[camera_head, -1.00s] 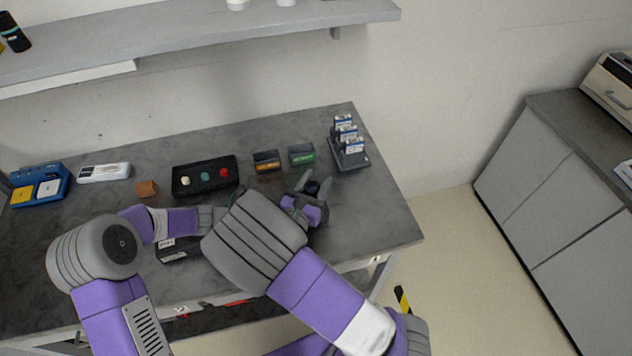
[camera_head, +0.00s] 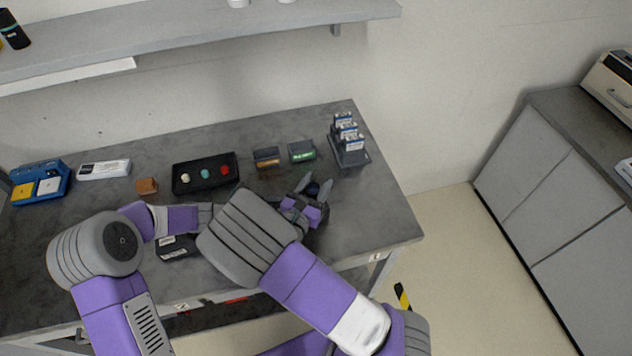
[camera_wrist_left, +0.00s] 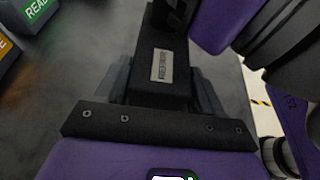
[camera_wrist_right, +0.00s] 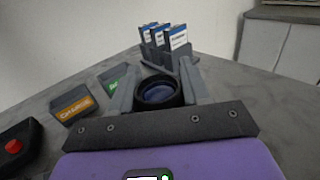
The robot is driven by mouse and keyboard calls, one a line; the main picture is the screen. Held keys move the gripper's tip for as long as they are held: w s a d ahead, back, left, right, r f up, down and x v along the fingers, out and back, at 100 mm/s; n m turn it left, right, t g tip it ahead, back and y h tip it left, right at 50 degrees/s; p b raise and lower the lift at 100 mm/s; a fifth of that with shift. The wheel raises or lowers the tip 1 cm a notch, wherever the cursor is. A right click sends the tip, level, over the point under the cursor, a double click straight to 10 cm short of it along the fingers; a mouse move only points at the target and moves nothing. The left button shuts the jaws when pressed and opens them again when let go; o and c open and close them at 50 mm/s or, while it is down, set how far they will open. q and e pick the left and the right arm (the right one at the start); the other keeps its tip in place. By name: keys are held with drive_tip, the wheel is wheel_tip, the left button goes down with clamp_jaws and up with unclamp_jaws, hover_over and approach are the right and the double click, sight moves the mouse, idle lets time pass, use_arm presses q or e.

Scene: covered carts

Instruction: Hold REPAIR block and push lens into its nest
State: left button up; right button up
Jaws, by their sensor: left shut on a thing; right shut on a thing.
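The lens (camera_wrist_right: 158,92) is a round black ring with dark blue glass. My right gripper (camera_head: 314,188) is shut on it, one finger on each side, and it faces up in the right wrist view. In the left wrist view, my left gripper (camera_wrist_left: 165,85) is shut on a dark block (camera_wrist_left: 170,40) with a small pale label plate; I cannot read the label clearly. In the head view my right arm hides the left gripper and this block. I cannot see the nest, or whether the lens touches the block.
A black tray with three knobs (camera_head: 180,186), an orange-labelled block (camera_head: 266,158), a green-labelled block (camera_head: 301,151) and a card rack (camera_head: 350,155) stand behind the grippers. A dark box with a white label (camera_head: 178,250) lies at the front.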

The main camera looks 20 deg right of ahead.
drive_tip(key=shift+f, duration=0.7)
drive_tip(key=o, duration=1.2)
drive_tip(key=v, duration=1.2)
